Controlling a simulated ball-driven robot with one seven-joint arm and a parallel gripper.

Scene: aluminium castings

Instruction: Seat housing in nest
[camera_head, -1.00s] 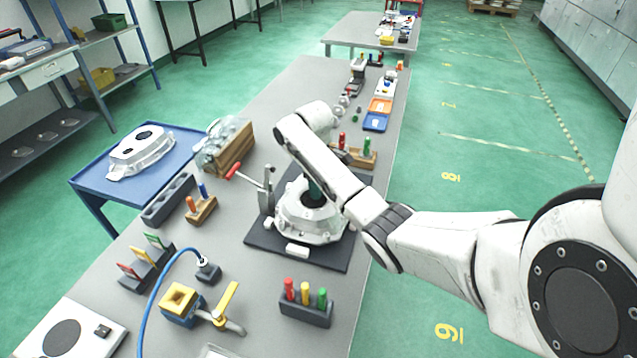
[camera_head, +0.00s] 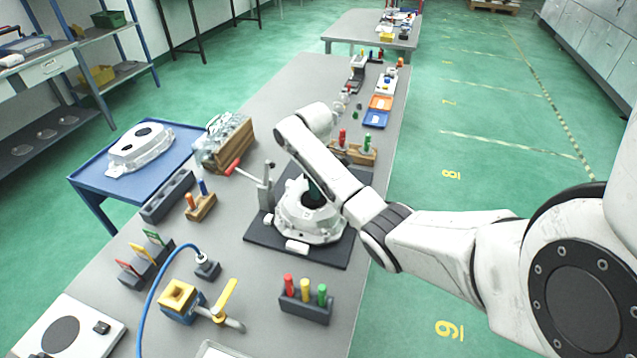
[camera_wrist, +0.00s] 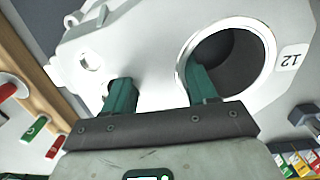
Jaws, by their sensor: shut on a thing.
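The housing (camera_head: 299,226), a pale aluminium casting with a round bore, is at the dark nest plate (camera_head: 337,256) on the grey bench. Whether it rests fully down there cannot be told. My gripper (camera_wrist: 160,90) is shut on the housing's wall: in the wrist view its right green finger is inside the bore and its left finger is on the wall's other side. The housing (camera_wrist: 272,22) fills much of the wrist view and bears a label "12". In the head view my arm hides part of the housing. A clamp (camera_head: 266,187) with a red handle stands at the plate's left.
Another casting (camera_head: 140,150) lies on a blue cart (camera_head: 88,182) at left. A wooden block (camera_head: 234,152) with wrapped parts stands behind the clamp. A peg block (camera_head: 306,307) is in front, a wooden peg holder (camera_head: 362,158) behind. A blue hose (camera_head: 153,300) arches at front left.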

